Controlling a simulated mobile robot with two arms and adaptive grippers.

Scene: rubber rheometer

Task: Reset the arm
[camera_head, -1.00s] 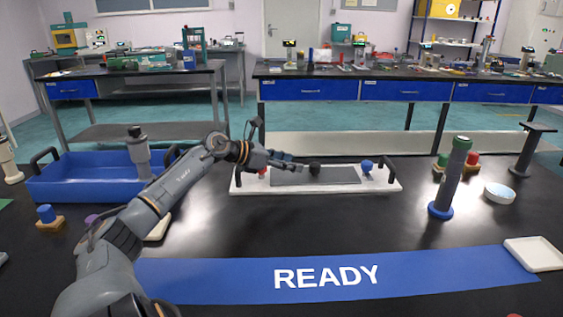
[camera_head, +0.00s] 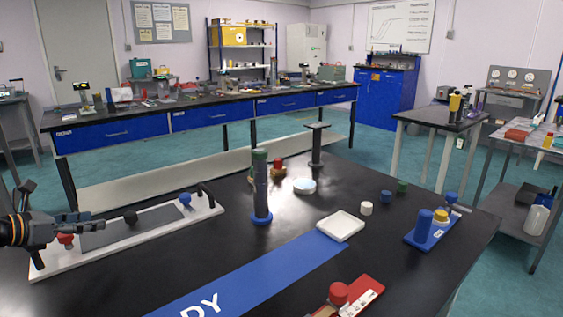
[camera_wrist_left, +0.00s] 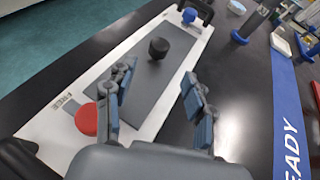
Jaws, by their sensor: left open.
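My left gripper (camera_head: 98,226) reaches in from the left edge over the white board (camera_head: 50,265), between the red knob (camera_head: 65,240) and the black knob (camera_head: 131,217). In the left wrist view its two fingers (camera_wrist_left: 157,78) are apart with nothing between them. The red knob (camera_wrist_left: 88,119) shows just left of the left finger, near the label FREE. The black knob (camera_wrist_left: 158,48) stands beyond the fingertips on the grey strip (camera_wrist_left: 140,85). A blue knob (camera_head: 185,199) is at the board's far end. My right gripper is out of view.
Beyond the board stand a green-topped grey column (camera_head: 261,190) and a white round dish (camera_head: 304,185). A white tray (camera_head: 340,226) lies by the blue READY strip (camera_head: 260,275). A blue holder (camera_head: 432,232) and a red block (camera_head: 355,300) sit at right.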

